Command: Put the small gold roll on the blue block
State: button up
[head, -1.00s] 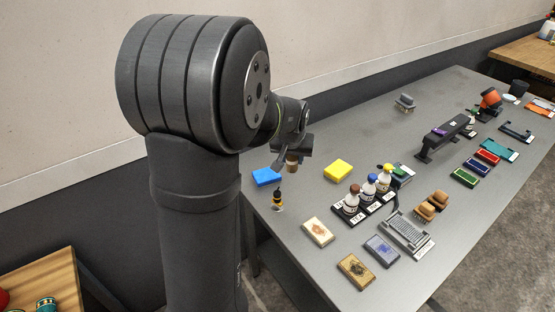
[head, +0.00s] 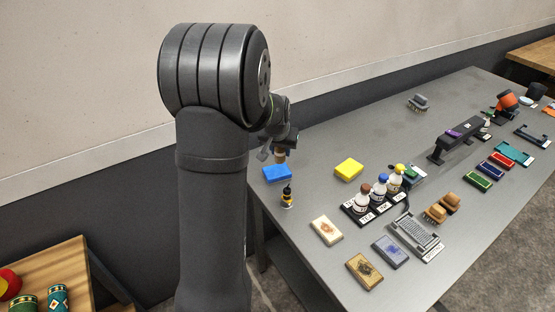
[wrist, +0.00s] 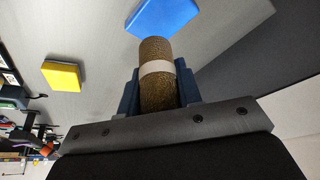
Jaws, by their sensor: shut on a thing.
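My gripper (wrist: 158,88) is shut on the small gold roll (wrist: 155,50), a brownish-gold cylinder with a pale band, in the wrist view. In the head view the roll (head: 280,156) shows below my gripper (head: 277,150), just behind the blue block. The blue block (head: 277,173) lies flat on the table near its left edge. In the wrist view the blue block (wrist: 165,16) is beyond the roll's end, partly cut off by the top edge. The roll looks held above the table, apart from the block.
A yellow block (head: 349,168) lies to the right of the blue one. A rack of capped bottles (head: 375,207) stands farther right.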

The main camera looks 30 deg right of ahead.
aim_at(277, 160)
jog(key=shift+w+a+f, duration=0.25)
jog(key=shift+w+f, duration=0.2)
jog(key=shift+w, duration=0.15)
jog(key=shift+f, duration=1.95)
jog(key=shift+f, duration=0.15)
jog(key=o, duration=1)
jog(key=shift+o, duration=0.2)
jog(key=v, duration=1.2)
